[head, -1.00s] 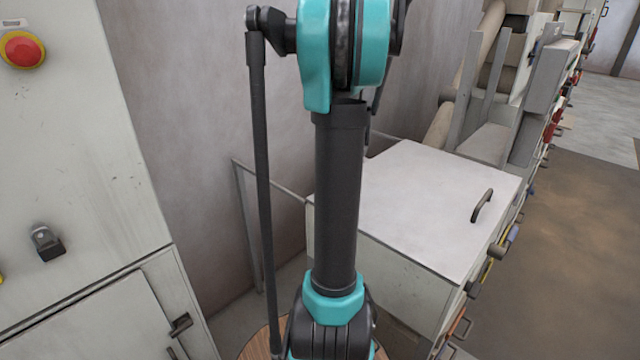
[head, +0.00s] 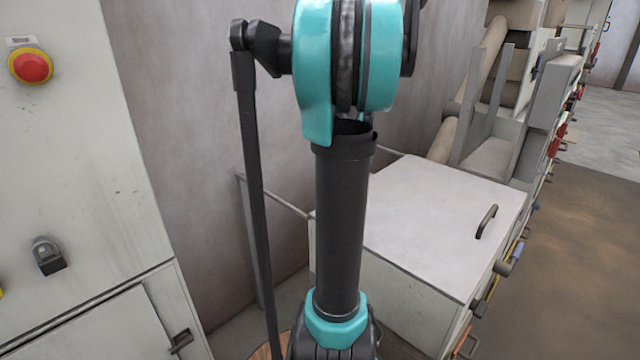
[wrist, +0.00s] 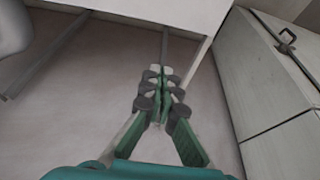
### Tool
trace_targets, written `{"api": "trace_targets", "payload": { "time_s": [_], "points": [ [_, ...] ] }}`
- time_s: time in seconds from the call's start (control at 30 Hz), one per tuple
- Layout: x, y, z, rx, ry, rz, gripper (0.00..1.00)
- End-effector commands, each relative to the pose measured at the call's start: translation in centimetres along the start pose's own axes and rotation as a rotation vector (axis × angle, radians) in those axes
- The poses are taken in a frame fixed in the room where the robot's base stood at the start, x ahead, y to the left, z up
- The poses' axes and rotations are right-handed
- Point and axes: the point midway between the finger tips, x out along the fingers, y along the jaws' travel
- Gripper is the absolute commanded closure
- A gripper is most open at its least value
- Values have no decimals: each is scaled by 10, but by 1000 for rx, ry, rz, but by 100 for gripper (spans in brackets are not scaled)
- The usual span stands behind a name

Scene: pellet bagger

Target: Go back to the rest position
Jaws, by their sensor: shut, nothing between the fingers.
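My gripper (wrist: 162,92) shows in the wrist view with its fingers brought together and nothing between them. It hangs in free air in front of a plain pale surface, touching nothing that I can see. In the head view my own arm stands upright across the middle of the picture, and the gripper is not visible there.
A white-lidded box (head: 430,215) with a dark handle (head: 486,222) is right of my arm. Brown floor (head: 590,240) is clear at the far right.

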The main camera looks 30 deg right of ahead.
Motion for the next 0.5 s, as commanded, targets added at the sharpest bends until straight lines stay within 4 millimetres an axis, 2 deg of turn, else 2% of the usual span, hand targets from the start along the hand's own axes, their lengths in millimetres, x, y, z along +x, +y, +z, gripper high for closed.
{"api": "trace_targets", "payload": {
  "time_s": [0.23, 0.3, 0.37, 0.47, 0.5],
  "points": [
    [-7, -1, 0, 0, 0, 0, 100],
    [-4, -7, 0, 4, -1, 1, 100],
    [1, -21, 2, 14, -5, 5, 100],
    [17, -62, 10, 49, -15, 17, 100],
    [26, -84, 17, 69, -19, 25, 100]
  ]
}}
